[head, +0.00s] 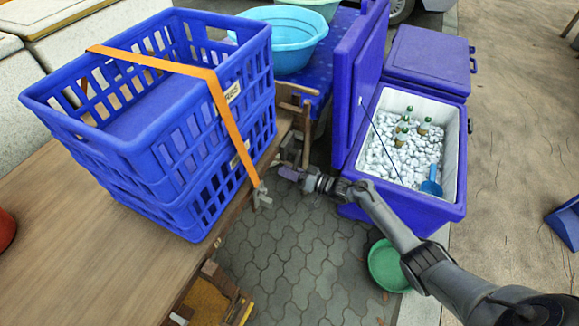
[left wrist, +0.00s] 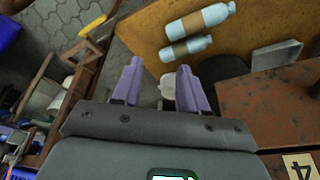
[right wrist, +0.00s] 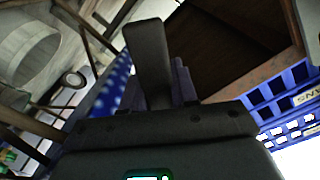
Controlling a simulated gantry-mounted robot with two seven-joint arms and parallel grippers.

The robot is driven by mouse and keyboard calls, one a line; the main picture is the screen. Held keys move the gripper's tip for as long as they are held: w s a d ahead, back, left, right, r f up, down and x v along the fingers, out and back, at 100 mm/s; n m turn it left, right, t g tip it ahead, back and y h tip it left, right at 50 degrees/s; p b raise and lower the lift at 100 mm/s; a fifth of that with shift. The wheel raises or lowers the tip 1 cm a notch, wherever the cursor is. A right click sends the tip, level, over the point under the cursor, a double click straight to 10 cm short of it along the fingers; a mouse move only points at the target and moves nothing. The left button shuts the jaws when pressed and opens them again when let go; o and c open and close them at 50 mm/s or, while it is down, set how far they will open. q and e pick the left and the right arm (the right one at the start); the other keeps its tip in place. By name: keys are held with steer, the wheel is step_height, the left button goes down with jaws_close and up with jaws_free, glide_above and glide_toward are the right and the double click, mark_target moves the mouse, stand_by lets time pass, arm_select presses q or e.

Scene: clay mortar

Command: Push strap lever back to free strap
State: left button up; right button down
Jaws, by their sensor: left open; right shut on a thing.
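An orange strap (head: 222,105) runs over two stacked blue crates (head: 150,150) and down their right side. A small grey metal buckle (head: 262,196) hangs at its lower end near the table edge; its lever cannot be told apart. My right gripper (head: 288,174) is just right of the buckle, with a visible gap in the head view. In the right wrist view it is shut on a dark grey flat bar (right wrist: 150,58), which hides part of the fingers; I cannot tell whether this is the strap lever. My left gripper (left wrist: 160,80) is open, seen only in the left wrist view.
The wooden table (head: 60,210) carries the crates. A blue cooler (head: 405,195) with ice and bottles stands right of my right gripper, its lid raised. A green basin (head: 388,266) is on the paving. Light blue bottles (left wrist: 200,20) lie beyond my left gripper.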

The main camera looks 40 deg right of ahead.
steer(key=shift+a+r, duration=0.1)
stand_by(0.4)
steer(key=c, duration=1)
jaws_free()
steer(key=shift+o, duration=0.2)
steer(key=p+v, duration=0.4)
steer(key=v, duration=0.7)
